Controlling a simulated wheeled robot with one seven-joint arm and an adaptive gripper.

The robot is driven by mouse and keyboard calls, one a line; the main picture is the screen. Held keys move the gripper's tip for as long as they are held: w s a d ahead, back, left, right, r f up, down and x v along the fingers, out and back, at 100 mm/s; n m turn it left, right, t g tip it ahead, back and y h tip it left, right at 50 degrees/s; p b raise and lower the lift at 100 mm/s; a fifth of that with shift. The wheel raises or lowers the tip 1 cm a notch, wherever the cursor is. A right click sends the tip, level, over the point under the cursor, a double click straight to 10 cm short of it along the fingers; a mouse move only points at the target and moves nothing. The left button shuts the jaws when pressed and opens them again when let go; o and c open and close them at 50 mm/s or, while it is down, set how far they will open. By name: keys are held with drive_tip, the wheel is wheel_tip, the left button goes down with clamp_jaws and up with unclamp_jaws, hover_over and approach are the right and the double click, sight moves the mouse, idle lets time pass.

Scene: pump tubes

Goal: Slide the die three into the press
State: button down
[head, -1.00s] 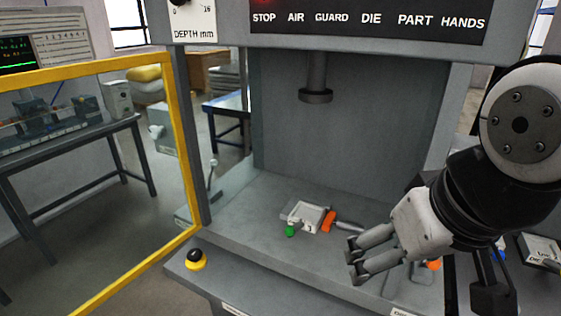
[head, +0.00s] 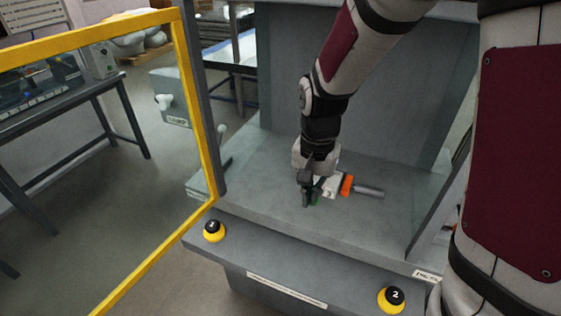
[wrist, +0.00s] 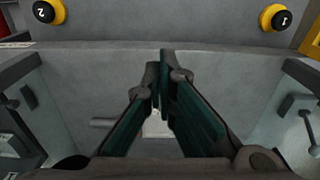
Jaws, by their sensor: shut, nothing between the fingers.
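The press bed (head: 270,170) is a flat grey surface inside the press frame. A pale block (head: 330,186) sits on it, with an orange piece (head: 347,184) and a grey rod (head: 369,191) to its right. In the wrist view my gripper (wrist: 163,72) hides most of the pale block (wrist: 155,127).
A yellow guard frame (head: 188,90) stands open at the left. Buttons one (head: 213,231) and two (head: 391,298) sit on the front ledge. Press side walls rise on both sides. The bed's left and front parts are clear.

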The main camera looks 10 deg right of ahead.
drive_tip(key=w+f, duration=0.1)
drive_tip(key=f, duration=0.2)
drive_tip(key=w+d+f, duration=0.1)
drive_tip(key=f, duration=0.3)
drive_tip(key=w+f, duration=0.1)
drive_tip(key=f, duration=0.3)
drive_tip(key=shift+w+d+f+p, duration=0.1)
drive_tip(key=shift+d+f+p, duration=0.05)
drive_tip(key=shift+p, duration=0.15)
drive_tip(key=shift+w+d, duration=0.3)
drive_tip(key=shift+w, duration=0.1)
drive_tip(key=shift+w+d+b, duration=0.35)
drive_tip(key=shift+w+d, duration=0.25)
drive_tip(key=shift+w, duration=0.3)
